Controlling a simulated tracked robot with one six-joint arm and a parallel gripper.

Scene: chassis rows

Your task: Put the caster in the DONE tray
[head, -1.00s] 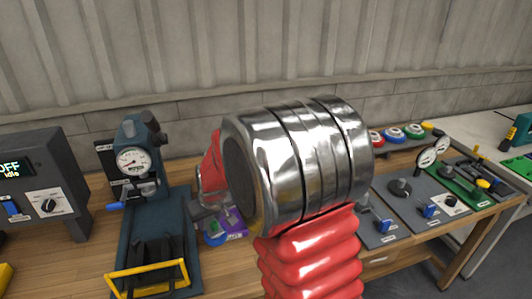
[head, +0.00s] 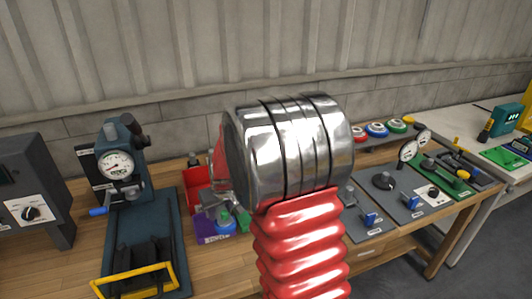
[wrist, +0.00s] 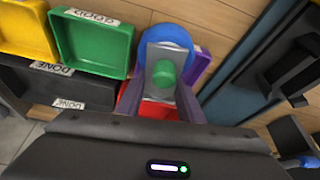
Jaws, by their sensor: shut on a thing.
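The caster (wrist: 166,72), a blue wheel with a green hub and a grey plate, sits between the fingers of my gripper (wrist: 162,84) in the wrist view. My gripper is shut on it. In the head view the caster (head: 226,224) shows as a small blue and green shape left of my arm, and much of my gripper is hidden behind the arm. A dark tray (wrist: 95,90) with DONE labels lies left of my gripper in the wrist view. The caster is outside it, over or beside a red tray and a purple tray.
The wrist view shows a green tray (wrist: 92,45) and a yellow tray (wrist: 25,28) beyond the dark one. A red tray (wrist: 150,111) is below my gripper, a purple tray (wrist: 201,66) beside it. A blue dial-gauge press (head: 140,235) stands left in the head view.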

